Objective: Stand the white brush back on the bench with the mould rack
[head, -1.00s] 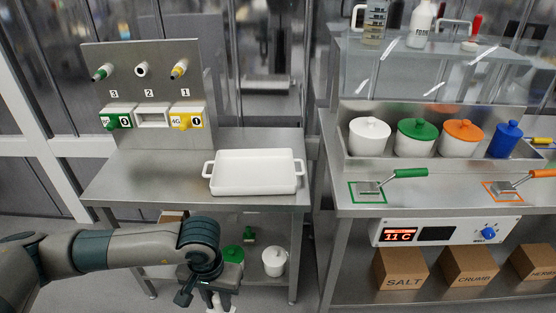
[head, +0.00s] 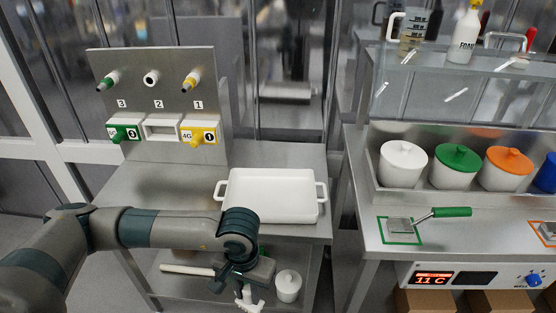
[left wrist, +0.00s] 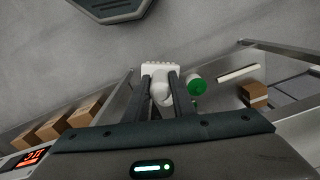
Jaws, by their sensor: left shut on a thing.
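My left gripper (head: 245,285) is shut on the white brush (head: 247,300) and holds it in front of the bench, low in the head view. In the left wrist view the white brush (left wrist: 160,90) sits between the two dark fingers of my left gripper (left wrist: 160,82), with its toothed white end at the far side. The bench (head: 140,190) has a bare steel top. The mould rack (head: 152,75) stands upright at its back left, with pegs numbered 3, 2 and 1. My right gripper is not in view.
A white two-handled tray (head: 228,203) stands on the bench's right half; the left part is clear. A second counter (head: 440,240) with lidded pots stands to the right, across a narrow gap.

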